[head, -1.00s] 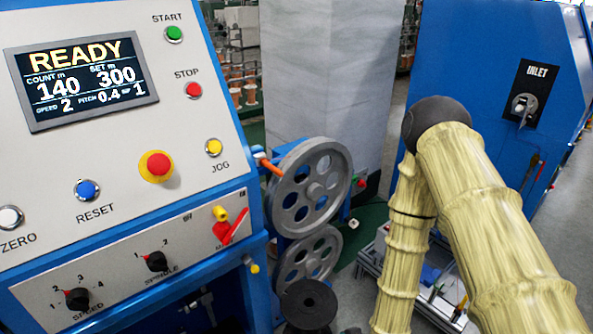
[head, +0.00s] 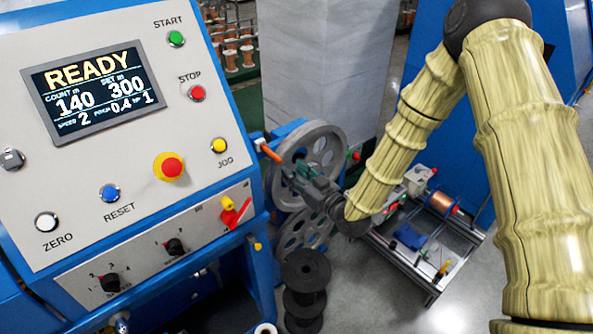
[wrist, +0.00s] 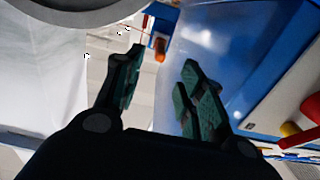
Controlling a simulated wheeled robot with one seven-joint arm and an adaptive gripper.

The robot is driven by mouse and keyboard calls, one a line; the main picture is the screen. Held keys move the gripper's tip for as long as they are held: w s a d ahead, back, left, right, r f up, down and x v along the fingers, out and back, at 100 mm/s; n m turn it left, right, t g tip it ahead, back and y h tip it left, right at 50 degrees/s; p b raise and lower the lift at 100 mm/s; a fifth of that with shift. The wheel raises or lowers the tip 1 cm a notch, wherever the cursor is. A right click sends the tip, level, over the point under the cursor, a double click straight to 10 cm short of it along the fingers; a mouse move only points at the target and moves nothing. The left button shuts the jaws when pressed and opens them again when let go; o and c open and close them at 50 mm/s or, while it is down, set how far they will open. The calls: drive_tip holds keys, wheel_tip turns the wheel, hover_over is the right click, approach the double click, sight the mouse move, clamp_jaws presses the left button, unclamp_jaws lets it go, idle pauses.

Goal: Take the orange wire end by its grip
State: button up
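The orange wire end (head: 270,153) sticks out beside the upper grey pulley (head: 322,142), at the right edge of the blue machine. It also shows in the wrist view as a small orange grip (wrist: 160,50) against a blue part. My gripper (head: 286,169) is in front of the pulley, just right of and below the orange grip. In the wrist view, my gripper's two dark green fingers (wrist: 164,64) are apart, with the orange grip seen in the gap near the fingertips. I cannot tell whether it lies between them in depth. The fingers hold nothing visible.
The control panel (head: 140,190) with its buttons stands close on the left. A lower pulley (head: 304,232) and black spools (head: 305,270) are below my gripper. A metal frame (head: 420,283) with a copper spool (head: 441,201) stands at the lower right. Grey floor lies around it.

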sight(281, 162)
drive_tip(key=shift+x, duration=2.45)
drive_tip(key=shift+w+a+f, duration=0.15)
drive_tip(key=shift+w, duration=0.15)
drive_tip(key=shift+b+x, duration=0.7)
drive_tip(key=shift+x, duration=0.9)
drive_tip(key=shift+c, duration=0.3)
clamp_jaws()
